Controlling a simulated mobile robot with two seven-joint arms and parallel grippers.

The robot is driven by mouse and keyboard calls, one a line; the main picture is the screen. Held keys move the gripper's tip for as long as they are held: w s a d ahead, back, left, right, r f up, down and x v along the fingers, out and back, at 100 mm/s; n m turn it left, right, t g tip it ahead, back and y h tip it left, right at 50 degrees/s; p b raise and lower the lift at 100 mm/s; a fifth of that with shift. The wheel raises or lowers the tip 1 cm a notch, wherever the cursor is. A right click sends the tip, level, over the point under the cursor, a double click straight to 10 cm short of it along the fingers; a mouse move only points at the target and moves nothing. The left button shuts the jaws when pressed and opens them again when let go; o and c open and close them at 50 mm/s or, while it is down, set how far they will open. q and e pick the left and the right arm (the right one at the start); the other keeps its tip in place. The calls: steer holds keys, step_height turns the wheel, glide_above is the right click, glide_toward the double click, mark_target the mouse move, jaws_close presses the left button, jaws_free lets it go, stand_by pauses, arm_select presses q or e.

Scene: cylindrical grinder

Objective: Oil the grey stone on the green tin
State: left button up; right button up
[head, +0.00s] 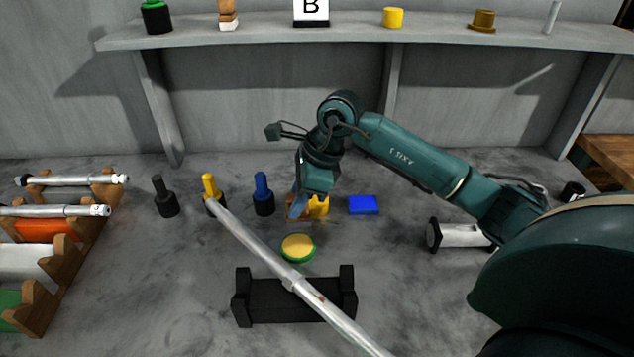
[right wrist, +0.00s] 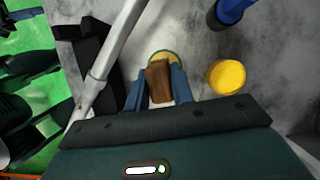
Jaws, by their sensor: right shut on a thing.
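My right gripper (head: 300,210) points down just behind the green tin in the head view. In the right wrist view its blue fingers (right wrist: 158,92) are shut on a brown block (right wrist: 159,80). The block's underside is hidden, so I cannot tell whether it is grey. The green tin (head: 298,248) has a yellow top and sits on the bench. In the right wrist view the tin's rim (right wrist: 164,53) shows partly behind the block. I cannot tell whether they touch. My left gripper is not in view.
A long metal bar (head: 255,247) slants over the black rack (head: 262,305) near the tin. A yellow cylinder (right wrist: 226,77) stands close beside my right gripper. A blue block (head: 363,205) lies right; black (head: 166,203), yellow (head: 210,183) and blue (head: 263,196) bottles stand left.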

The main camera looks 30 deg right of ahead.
mark_target(296, 225)
steer(key=shift+a+f+n, duration=0.15)
steer(key=shift+a+n, duration=0.15)
steer(key=shift+f+b, duration=0.4)
steer(key=shift+f, duration=0.15)
step_height(296, 225, down, 4)
steer(key=shift+r+b, duration=0.25)
steer(key=shift+b, duration=0.75)
steer(key=shift+f+b, duration=0.3)
steer(key=shift+f, duration=0.25)
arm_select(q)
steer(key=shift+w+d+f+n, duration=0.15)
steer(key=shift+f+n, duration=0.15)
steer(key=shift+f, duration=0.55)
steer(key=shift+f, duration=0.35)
arm_select(e)
steer(key=shift+f, duration=0.15)
arm_select(q)
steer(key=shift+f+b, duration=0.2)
steer(key=shift+b, duration=0.15)
arm_select(e)
steer(key=shift+f, duration=0.3)
